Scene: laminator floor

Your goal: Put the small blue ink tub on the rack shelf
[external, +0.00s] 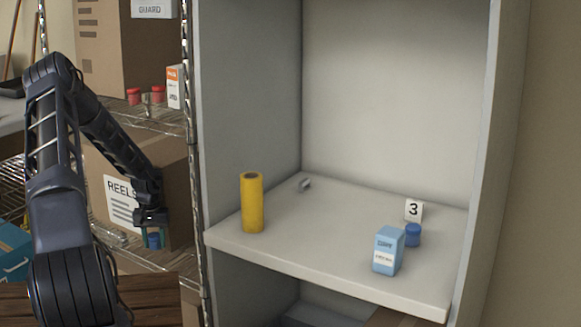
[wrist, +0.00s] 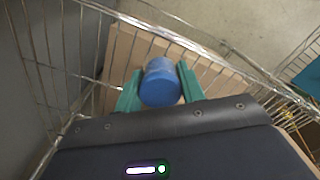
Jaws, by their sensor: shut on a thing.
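My gripper (external: 152,228) is shut on a small blue tub (external: 153,241), in front of the wire rack at the left. In the wrist view the tub (wrist: 160,84) sits between the two teal fingers, its round blue end facing the camera. The wire rack shelf (external: 150,258) shows below and around my gripper; the wrist view shows its wires (wrist: 120,70) too. Whether the tub touches the shelf I cannot tell. Another blue tub (external: 413,235) stands on the grey cabinet shelf beside a card marked 3 (external: 414,210).
A REELS carton (external: 120,180) stands close behind my gripper. Higher on the rack are red pots (external: 134,97) and an orange-white box (external: 174,86). The cabinet shelf (external: 330,230) holds a yellow roll (external: 251,203), a light blue box (external: 388,250) and a small metal piece (external: 304,185).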

